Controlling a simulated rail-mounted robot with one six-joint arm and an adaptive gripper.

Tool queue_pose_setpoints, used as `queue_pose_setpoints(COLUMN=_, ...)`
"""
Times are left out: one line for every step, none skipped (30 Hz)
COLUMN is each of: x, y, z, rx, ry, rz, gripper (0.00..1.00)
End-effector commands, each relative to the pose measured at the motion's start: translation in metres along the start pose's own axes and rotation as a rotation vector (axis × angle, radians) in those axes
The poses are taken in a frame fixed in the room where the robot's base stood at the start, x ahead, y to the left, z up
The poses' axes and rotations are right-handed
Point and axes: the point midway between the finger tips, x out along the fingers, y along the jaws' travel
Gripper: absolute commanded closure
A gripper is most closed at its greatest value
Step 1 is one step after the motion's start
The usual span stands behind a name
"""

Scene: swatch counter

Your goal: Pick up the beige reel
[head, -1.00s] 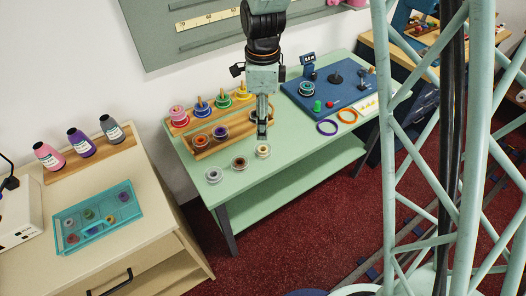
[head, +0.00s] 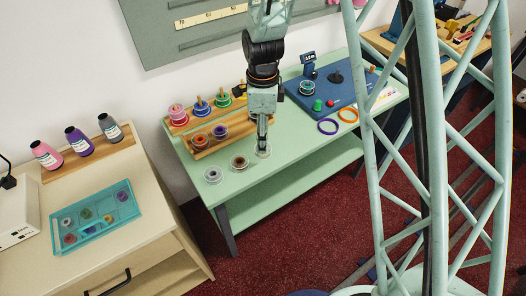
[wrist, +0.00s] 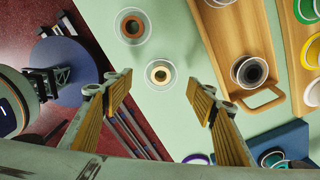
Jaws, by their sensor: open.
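The beige reel (head: 264,154) lies flat near the front edge of the green table, at the right end of a short row of loose reels. In the head view my gripper (head: 262,143) is over it and hides much of it. In the wrist view the beige reel (wrist: 160,68) shows a cream ring with a dark centre and a clear rim. It lies between and just beyond the open fingers of my gripper (wrist: 158,86). The fingers are apart and hold nothing.
A brown reel (head: 239,162) and a pale grey reel (head: 212,175) lie to the left of the beige one. A wooden tray (wrist: 240,50) with reels is behind. A purple ring (head: 327,127) and a blue board (head: 325,92) are to the right.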

Motion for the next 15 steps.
queue_pose_setpoints(x=0.0040, y=0.0003, z=-0.0001, rx=0.000, ry=0.000, rz=0.001, gripper=0.48)
queue_pose_setpoints(x=0.0055, y=0.0002, z=-0.0001, rx=0.000, ry=0.000, rz=0.000, gripper=0.48)
queue_pose_setpoints(x=0.0071, y=0.0001, z=-0.0001, rx=0.000, ry=0.000, rz=0.000, gripper=0.48)
queue_pose_setpoints(x=0.0081, y=0.0000, z=0.0000, rx=0.000, ry=0.000, rz=0.000, gripper=0.48)
queue_pose_setpoints(x=0.0088, y=-0.0001, z=0.0000, rx=0.000, ry=0.000, rz=-0.001, gripper=0.48)
queue_pose_setpoints(x=0.0094, y=-0.0001, z=0.0000, rx=0.000, ry=0.000, rz=-0.001, gripper=0.48)
queue_pose_setpoints(x=0.0096, y=-0.0002, z=0.0000, rx=0.000, ry=0.000, rz=-0.001, gripper=0.48)
queue_pose_setpoints(x=0.0097, y=-0.0002, z=0.0001, rx=0.000, ry=0.000, rz=-0.001, gripper=0.48)
queue_pose_setpoints(x=0.0097, y=-0.0002, z=0.0001, rx=0.000, ry=0.000, rz=-0.001, gripper=0.48)
queue_pose_setpoints(x=0.0096, y=-0.0002, z=0.0001, rx=0.000, ry=0.000, rz=-0.001, gripper=0.48)
queue_pose_setpoints(x=0.0096, y=-0.0002, z=0.0001, rx=0.000, ry=0.000, rz=-0.001, gripper=0.48)
queue_pose_setpoints(x=0.0096, y=-0.0002, z=0.0001, rx=0.000, ry=0.000, rz=-0.001, gripper=0.48)
queue_pose_setpoints(x=0.0096, y=-0.0002, z=0.0001, rx=0.000, ry=0.000, rz=-0.001, gripper=0.48)
queue_pose_setpoints(x=0.0095, y=-0.0002, z=0.0000, rx=0.000, ry=0.000, rz=-0.001, gripper=0.48)
queue_pose_setpoints(x=0.0096, y=-0.0002, z=0.0001, rx=0.000, ry=0.000, rz=-0.001, gripper=0.48)
